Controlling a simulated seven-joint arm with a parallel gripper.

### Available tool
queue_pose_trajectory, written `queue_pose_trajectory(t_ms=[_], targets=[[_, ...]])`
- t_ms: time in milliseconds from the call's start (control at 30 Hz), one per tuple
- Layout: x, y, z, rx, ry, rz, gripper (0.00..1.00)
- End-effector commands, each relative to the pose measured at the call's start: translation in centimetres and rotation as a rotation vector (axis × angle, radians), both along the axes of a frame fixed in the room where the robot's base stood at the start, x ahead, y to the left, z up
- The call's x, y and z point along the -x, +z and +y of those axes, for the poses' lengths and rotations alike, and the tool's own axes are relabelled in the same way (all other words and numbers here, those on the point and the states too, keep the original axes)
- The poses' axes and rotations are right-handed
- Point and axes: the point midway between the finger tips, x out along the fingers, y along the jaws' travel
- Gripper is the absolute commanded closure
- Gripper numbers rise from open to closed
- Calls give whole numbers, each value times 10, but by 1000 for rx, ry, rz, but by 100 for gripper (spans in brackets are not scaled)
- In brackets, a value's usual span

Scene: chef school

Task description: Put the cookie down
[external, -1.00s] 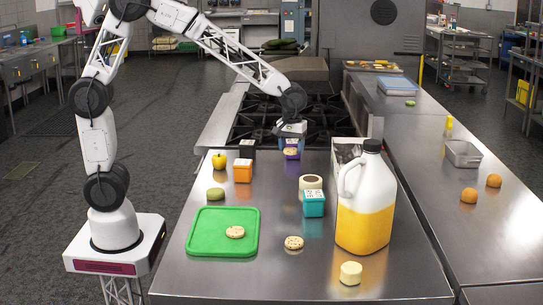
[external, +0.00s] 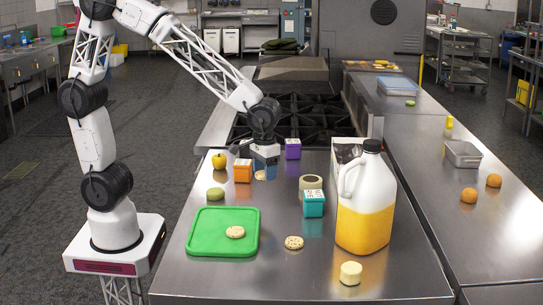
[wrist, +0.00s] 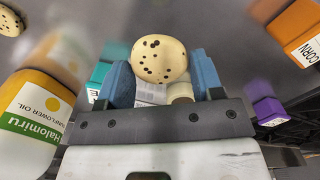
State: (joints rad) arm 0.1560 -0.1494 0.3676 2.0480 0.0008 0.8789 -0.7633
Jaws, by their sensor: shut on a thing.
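My gripper (external: 264,168) is over the steel counter, to the right of the orange box. It is shut on a round, pale cookie with dark chips (external: 260,175). In the wrist view the cookie (wrist: 160,58) sits at the tips of the blue fingers (wrist: 165,80). Part of it is hidden by the gripper in the external view. Another cookie (external: 235,232) lies on the green cutting board (external: 200,238). One more cookie (external: 294,242) lies on the bare counter right of the board.
An orange box (external: 243,171) and a purple box (external: 293,149) stand near my gripper. A teal box (external: 314,204), a beige ring (external: 311,182) and a large oil jug (external: 366,215) stand to the right. The counter (external: 265,205) between board and teal box is clear.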

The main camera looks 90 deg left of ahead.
Motion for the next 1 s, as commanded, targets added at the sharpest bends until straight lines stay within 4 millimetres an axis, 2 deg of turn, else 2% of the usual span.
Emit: queue_pose_trajectory(t_ms=[200,600,800,1000], targets=[[27,5,-39,2,-136,-10,62],[82,1,-98,2,-382,-7,62],[110,-2,-121,1,-495,-5,62],[130,-5,-135,1,-574,-4,62]])
